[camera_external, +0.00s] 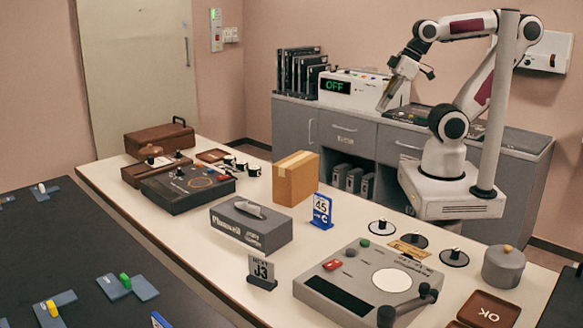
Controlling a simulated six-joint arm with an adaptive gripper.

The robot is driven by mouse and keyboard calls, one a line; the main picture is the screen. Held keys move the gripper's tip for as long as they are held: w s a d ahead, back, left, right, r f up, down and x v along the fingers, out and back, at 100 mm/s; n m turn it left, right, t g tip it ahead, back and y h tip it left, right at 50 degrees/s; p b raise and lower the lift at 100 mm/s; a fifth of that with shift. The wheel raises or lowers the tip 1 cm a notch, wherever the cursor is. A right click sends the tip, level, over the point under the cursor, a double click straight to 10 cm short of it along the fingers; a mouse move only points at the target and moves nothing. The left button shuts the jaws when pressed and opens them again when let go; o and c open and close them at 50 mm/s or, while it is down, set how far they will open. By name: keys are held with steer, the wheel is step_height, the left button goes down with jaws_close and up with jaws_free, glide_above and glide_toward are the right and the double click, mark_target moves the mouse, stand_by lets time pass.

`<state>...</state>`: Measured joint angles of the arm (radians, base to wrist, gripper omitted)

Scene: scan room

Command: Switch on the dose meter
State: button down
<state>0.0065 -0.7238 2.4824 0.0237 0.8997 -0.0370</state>
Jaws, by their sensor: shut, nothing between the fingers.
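A white box with a dark display reading OFF in green, apparently the dose meter (357,102), stands on the grey cabinet at the back. Small controls show along its top, too small to make out. My gripper (382,107) is shut and empty, pointing down at the right end of this box in the picture. It overlaps the box's right part, and I cannot tell whether it touches it.
The grey cabinet (350,135) also holds black binders (300,72) left of the box and a dark panel (412,114) to its right. A pale table (300,235) in front carries a cardboard box (296,178), a grey console (368,280) and a dark device (187,187).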

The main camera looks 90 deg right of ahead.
steer(key=w+a+n+y, duration=0.2)
steer(key=w+n+y, duration=0.1)
steer(key=w, duration=0.9)
steer(key=w+a+n+y, duration=0.2)
steer(key=w+n, duration=0.1)
steer(key=w, duration=0.9)
steer(key=w+d+f+n, duration=0.1)
steer(key=w+d+f, duration=0.1)
steer(key=w, duration=0.4)
steer(key=w+d+f+n+t+y, duration=0.1)
steer(key=w+d+f, duration=0.2)
steer(key=w+f, duration=0.2)
steer(key=w+d+f+y, duration=0.1)
steer(key=w+d+f, duration=0.2)
steer(key=w, duration=0.6)
steer(key=shift+w+f+n+t, duration=0.25)
steer(key=shift+f+n+t, duration=0.1)
steer(key=shift+n+t, duration=0.05)
steer(key=shift+f, duration=0.1)
